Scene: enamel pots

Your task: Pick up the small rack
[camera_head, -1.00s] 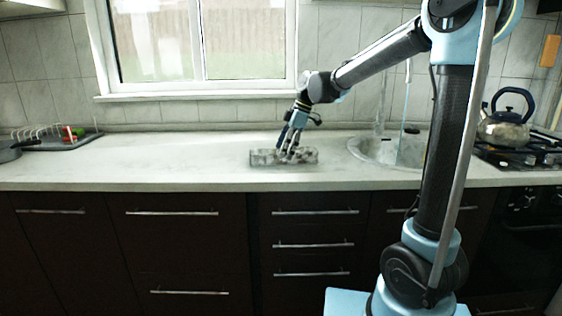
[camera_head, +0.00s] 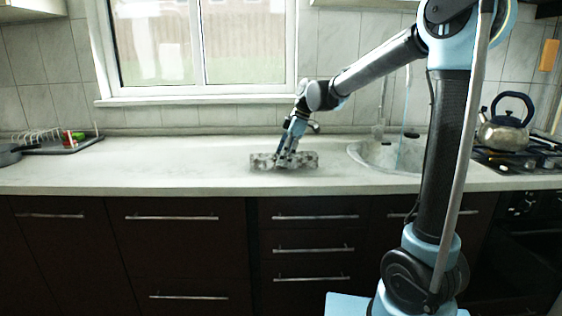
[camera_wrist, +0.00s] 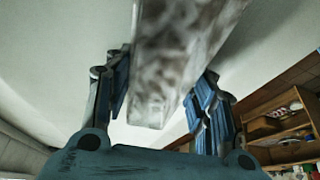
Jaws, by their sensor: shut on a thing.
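The small rack (camera_head: 262,161) is a long, low grey-white block with a mottled pattern, on or just above the counter left of the sink; I cannot tell if it is clear of the surface. My gripper (camera_head: 286,160) reaches down onto its middle and is shut on it. In the wrist view the rack (camera_wrist: 180,50) runs lengthwise between the two blue-padded fingers of my gripper (camera_wrist: 163,95). The fingers hide part of it in the head view.
The sink (camera_head: 385,155) with its tap lies right of the rack. A kettle (camera_head: 505,125) stands on the stove farther right. A dark tray (camera_head: 60,146) with a dish rack and small items is at far left. The counter (camera_head: 170,170) between is clear.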

